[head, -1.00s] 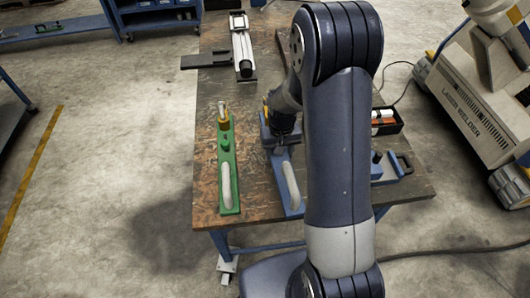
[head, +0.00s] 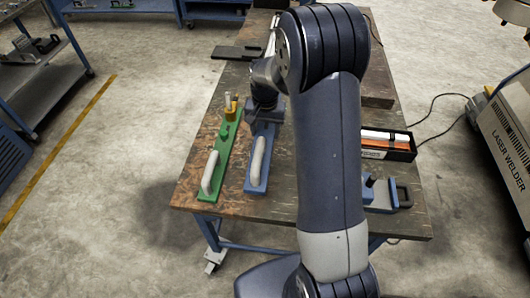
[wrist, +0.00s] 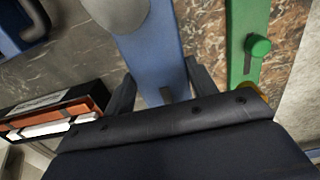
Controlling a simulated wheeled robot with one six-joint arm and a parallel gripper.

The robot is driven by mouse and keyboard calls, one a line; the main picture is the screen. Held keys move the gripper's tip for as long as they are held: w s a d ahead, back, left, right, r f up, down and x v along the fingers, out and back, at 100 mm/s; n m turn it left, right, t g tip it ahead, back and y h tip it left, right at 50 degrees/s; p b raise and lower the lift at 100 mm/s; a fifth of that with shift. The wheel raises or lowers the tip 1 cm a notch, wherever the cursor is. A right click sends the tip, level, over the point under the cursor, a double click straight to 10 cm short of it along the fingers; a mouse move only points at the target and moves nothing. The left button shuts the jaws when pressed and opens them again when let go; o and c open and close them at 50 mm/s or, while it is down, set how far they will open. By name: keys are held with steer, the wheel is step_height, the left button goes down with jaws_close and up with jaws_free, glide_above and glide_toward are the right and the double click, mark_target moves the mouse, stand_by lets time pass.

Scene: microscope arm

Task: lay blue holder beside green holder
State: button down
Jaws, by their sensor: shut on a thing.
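The green holder (head: 224,153), a long bar with a pale curved handle, lies on the worn table at left. The blue holder (head: 249,181), a similar bar with a pale handle, is to its right, nearly parallel, with a narrow strip of table showing between them. My gripper (head: 265,112) is at the far end of the blue holder, partly hidden by my arm. In the wrist view my gripper (wrist: 161,78) has its fingers on both sides of the blue holder (wrist: 152,55), and the green holder (wrist: 245,25) is apart at right. I cannot tell whether the blue holder touches the table.
A black tray (head: 399,154) with white and orange items is right of my arm. A blue piece with a black handle (head: 404,194) lies near the table's right front. A laser welder (head: 511,125) stands beyond the right side. The table's front left edge is close to the green holder.

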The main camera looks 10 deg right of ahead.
mark_target(265, 133)
steer(key=shift+f+p, duration=0.55)
steer(key=shift+f, duration=3.65)
steer(key=shift+f, duration=0.1)
steer(key=c, duration=0.5)
jaws_free()
step_height(265, 133, up, 12)
steer(key=shift+r+b, duration=0.1)
steer(key=shift+b, duration=0.5)
